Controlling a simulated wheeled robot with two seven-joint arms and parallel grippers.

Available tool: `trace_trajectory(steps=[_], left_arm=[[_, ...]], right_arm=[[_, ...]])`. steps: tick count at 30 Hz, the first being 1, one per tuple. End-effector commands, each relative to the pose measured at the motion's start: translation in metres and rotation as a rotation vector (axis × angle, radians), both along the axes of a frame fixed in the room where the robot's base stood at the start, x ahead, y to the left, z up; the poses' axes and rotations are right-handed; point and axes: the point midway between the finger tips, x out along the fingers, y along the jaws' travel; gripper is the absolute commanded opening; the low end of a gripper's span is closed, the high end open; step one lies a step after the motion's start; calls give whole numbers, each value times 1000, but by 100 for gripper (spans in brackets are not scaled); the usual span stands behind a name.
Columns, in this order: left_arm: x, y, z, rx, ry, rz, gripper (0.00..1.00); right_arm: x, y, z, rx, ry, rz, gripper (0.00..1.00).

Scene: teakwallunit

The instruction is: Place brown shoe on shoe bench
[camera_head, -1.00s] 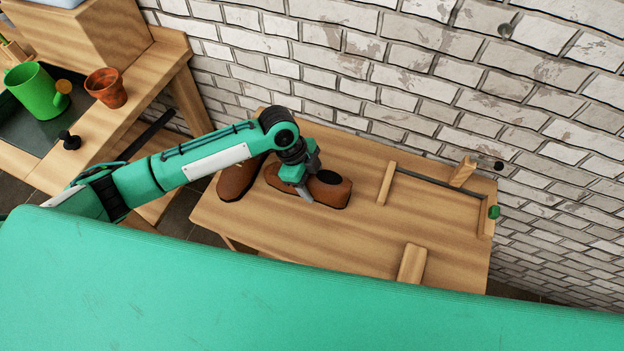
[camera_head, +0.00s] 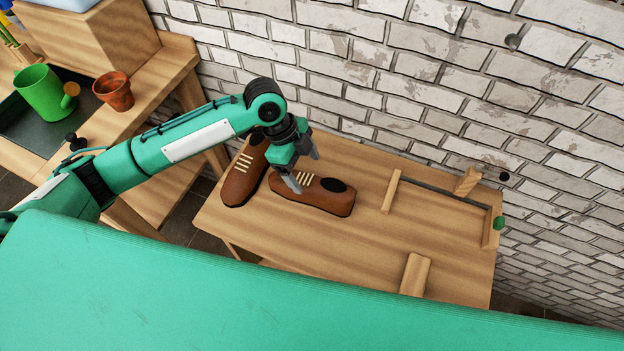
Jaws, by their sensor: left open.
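Two brown shoes with pale laces rest on the wooden bench (camera_head: 370,235). One brown shoe (camera_head: 325,197) lies lengthwise along the bench, its dark opening toward the right. The other brown shoe (camera_head: 240,182) stands to its left, turned at an angle, partly behind my arm. The two shoes are close together near the left end of the bench; whether they touch is hard to tell. My left gripper (camera_head: 302,172) is open, with its fingers just above the left part of the right-hand shoe, holding nothing. My right gripper is not in view.
The right part of the bench has wooden blocks (camera_head: 415,274) and a dark rod (camera_head: 440,192). A white brick wall (camera_head: 420,80) runs behind it. At the left is a wooden table with a green watering can (camera_head: 40,92) and a clay pot (camera_head: 114,91).

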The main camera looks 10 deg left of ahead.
Motion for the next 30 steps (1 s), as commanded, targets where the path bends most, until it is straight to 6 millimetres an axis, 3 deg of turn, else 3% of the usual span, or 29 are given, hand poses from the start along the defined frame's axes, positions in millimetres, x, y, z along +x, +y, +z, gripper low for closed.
trace_trajectory(steps=[3, 9, 30], left_arm=[[2, 8, 18, 1, -3, 2, 80], [2, 13, 32, 0, 0, 1, 80], [2, 13, 33, 0, 1, 1, 80]], right_arm=[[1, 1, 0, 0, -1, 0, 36], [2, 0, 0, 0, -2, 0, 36], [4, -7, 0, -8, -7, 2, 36]])
